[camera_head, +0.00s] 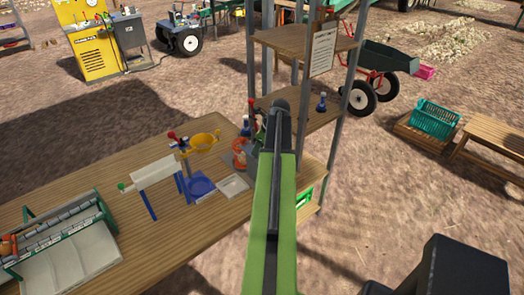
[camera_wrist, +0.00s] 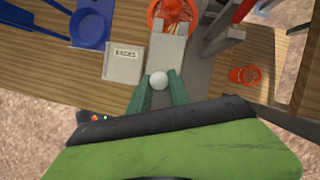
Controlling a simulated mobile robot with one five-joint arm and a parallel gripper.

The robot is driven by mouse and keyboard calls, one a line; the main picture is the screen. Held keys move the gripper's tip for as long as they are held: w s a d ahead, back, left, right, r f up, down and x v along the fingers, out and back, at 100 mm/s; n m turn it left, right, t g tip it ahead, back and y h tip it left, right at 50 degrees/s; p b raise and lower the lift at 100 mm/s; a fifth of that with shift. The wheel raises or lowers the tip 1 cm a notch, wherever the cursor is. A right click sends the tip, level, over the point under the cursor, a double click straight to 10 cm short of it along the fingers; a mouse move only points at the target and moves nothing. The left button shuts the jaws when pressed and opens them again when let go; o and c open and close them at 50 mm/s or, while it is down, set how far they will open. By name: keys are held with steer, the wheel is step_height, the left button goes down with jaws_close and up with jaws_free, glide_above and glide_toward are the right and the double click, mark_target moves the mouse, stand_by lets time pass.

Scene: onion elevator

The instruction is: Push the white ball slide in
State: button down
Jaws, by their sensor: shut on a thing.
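In the wrist view, the white ball (camera_wrist: 158,81) sits between the tips of my green gripper fingers (camera_wrist: 160,77). My gripper is shut on it. The ball is at the near end of a light grey slide (camera_wrist: 165,56), which runs away toward an orange basket-like part (camera_wrist: 170,12). How far the slide is in or out cannot be told. In the head view, my green and black arm reaches over the right end of the wooden table and hides the ball and the fingertips. The orange part (camera_head: 239,160) shows just left of the arm.
A labelled pale tray (camera_wrist: 124,63) and a blue dish (camera_wrist: 89,27) lie left of the slide. The table (camera_head: 160,262) also carries a white chute (camera_head: 153,172), a yellow funnel (camera_head: 201,143) and a roller machine (camera_head: 62,235). Metal shelf posts (camera_head: 353,50) stand close to my arm.

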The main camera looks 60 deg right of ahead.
steer(key=shift+w, duration=0.2)
steer(key=c, duration=1.1)
jaws_free()
steer(key=shift+r, duration=0.1)
step_height(320, 180, up, 6)
steer(key=p, duration=0.6)
steer(key=shift+w, duration=0.1)
